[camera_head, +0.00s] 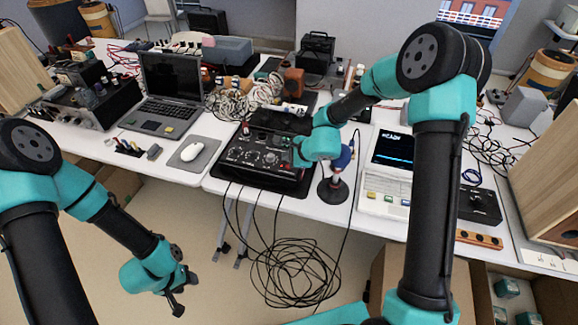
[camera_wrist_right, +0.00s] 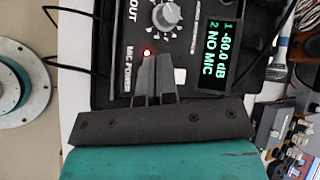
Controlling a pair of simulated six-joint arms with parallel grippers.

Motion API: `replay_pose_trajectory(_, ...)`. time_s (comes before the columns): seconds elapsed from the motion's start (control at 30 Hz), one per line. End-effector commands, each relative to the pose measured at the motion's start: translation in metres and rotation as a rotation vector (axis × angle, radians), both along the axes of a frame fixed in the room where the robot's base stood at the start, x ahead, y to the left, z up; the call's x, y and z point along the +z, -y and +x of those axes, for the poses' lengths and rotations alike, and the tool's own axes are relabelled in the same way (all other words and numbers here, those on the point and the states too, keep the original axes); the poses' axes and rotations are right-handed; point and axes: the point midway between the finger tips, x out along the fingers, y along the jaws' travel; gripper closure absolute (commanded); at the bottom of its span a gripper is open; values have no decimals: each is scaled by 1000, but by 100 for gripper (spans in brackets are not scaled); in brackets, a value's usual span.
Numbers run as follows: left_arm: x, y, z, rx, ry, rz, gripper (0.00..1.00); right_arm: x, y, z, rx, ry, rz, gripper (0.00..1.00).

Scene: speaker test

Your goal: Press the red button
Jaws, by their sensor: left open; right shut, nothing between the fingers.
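A small round red-lit button (camera_wrist_right: 147,52) with a bright white centre sits on a black device panel, beside the words MIC POWER. In the head view the black device (camera_head: 250,155) with several knobs lies on the white table. My right gripper (camera_wrist_right: 154,58) is shut and empty, with its fingertips right beside the red button. I cannot tell whether they touch it. In the head view the right gripper (camera_head: 299,156) is over the device's right end and partly hidden by its own wrist. My left gripper (camera_head: 182,291) is open and empty, low in front of the table.
A grey knob (camera_wrist_right: 166,16) and a lit screen (camera_wrist_right: 219,58) reading NO MIC are close to my right fingertips. A microphone stand (camera_head: 333,189) and a white instrument (camera_head: 386,175) stand right of the device. A laptop (camera_head: 170,85) and mouse (camera_head: 192,152) are left. Cables (camera_head: 292,275) hang in front.

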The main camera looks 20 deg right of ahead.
Motion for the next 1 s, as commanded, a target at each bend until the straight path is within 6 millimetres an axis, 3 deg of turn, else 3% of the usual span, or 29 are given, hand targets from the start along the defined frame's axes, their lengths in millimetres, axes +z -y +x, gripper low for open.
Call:
replay_pose_trajectory(0.6, 0, 0, 0, 0, 0, 0, 53, 48, -1, 0, 2, 2, -1, 100)
replay_pose_trajectory(1.0, 0, 0, 0, 0, 0, 0, 53, 50, 0, 0, 1, 0, -1, 100)
